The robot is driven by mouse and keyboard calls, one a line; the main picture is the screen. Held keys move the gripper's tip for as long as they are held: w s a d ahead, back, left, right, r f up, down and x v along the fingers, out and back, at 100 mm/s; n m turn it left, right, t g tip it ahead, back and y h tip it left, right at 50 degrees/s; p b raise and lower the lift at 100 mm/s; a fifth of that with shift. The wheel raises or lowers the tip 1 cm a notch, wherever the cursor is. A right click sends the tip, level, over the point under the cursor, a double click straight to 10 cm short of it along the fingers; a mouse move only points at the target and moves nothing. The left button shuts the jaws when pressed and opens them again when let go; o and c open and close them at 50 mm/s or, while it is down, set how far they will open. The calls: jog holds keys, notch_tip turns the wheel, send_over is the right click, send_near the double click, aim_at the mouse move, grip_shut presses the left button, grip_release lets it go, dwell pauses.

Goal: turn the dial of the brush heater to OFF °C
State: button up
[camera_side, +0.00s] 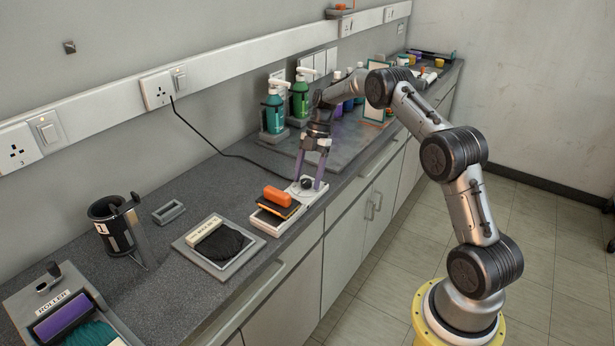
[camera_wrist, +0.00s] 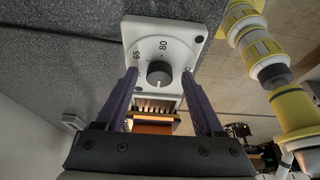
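The brush heater (camera_side: 262,222) is a white unit on the counter, with a dark slot and an orange-handled brush (camera_side: 277,196) on it. Its dial (camera_wrist: 159,73) is a dark round knob on a white plate, marked 65 and 80 in the wrist view. A further mark at the right is partly hidden by a finger. I cannot clearly read where the knob points. My gripper (camera_side: 309,178) is over the dial end of the heater. In the wrist view its purple fingers (camera_wrist: 160,75) are spread on either side of the knob, with gaps between.
A tray with a black pad (camera_side: 218,243) and a roller stand (camera_side: 62,310) lie along the counter at the left. Pump bottles (camera_side: 274,112) stand behind my gripper. A black cable (camera_side: 215,150) runs from the wall socket toward the heater. The counter's front edge is close.

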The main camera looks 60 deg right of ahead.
jog(key=v, duration=1.3)
jog(key=shift+d+r, duration=0.15)
jog(key=shift+r, duration=0.2)
